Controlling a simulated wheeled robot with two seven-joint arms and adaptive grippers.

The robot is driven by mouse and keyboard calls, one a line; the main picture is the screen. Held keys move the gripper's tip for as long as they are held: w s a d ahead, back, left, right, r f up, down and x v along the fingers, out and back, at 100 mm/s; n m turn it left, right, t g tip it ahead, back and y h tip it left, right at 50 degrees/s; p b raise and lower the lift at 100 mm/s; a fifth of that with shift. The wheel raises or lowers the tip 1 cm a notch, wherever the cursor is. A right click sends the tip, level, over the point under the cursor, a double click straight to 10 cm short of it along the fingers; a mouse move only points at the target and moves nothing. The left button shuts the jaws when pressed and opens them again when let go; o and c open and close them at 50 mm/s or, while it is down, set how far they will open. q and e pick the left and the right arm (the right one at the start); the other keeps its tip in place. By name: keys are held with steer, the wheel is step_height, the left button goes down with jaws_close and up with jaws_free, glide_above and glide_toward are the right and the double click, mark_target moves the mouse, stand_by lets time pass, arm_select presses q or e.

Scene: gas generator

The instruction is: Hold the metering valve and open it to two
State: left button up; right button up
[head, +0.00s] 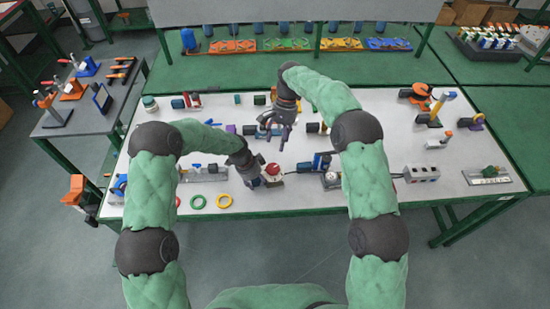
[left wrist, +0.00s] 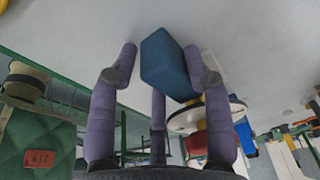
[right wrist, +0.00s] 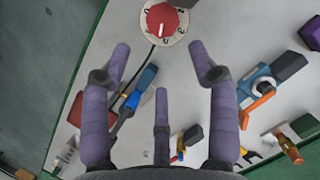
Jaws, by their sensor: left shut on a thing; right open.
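The metering valve (head: 273,169) has a red knob on a white round dial and sits near the middle front of the table. My left gripper (head: 262,179) is shut on its blue body (left wrist: 166,68), with fingers on either side; the white dial's edge (left wrist: 207,115) shows beside the right finger. In the right wrist view the red knob (right wrist: 163,19) lies beyond the fingertips, with a white pointer line and dial digits; I cannot read the setting surely. My right gripper (head: 277,125) is open and empty, behind the valve and apart from it. I cannot tell whether the valve touches the table.
A blue device (head: 318,162) stands right of the valve. Green and yellow rings (head: 224,201) lie at the front edge. A grey box (head: 421,173) and an orange-topped tool (head: 415,91) stand on the right. Small parts line the table's back.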

mark_target(273, 168)
steer(key=s+a+n+t+h, duration=0.2)
steer(key=s+a+n+t, duration=0.15)
steer(key=n, duration=1.25)
steer(key=shift+t, duration=0.25)
steer(key=f, duration=0.7)
steer(key=d+f, duration=0.1)
steer(key=f, duration=0.3)
steer(key=shift+s, duration=0.2)
steer(key=c, duration=0.9)
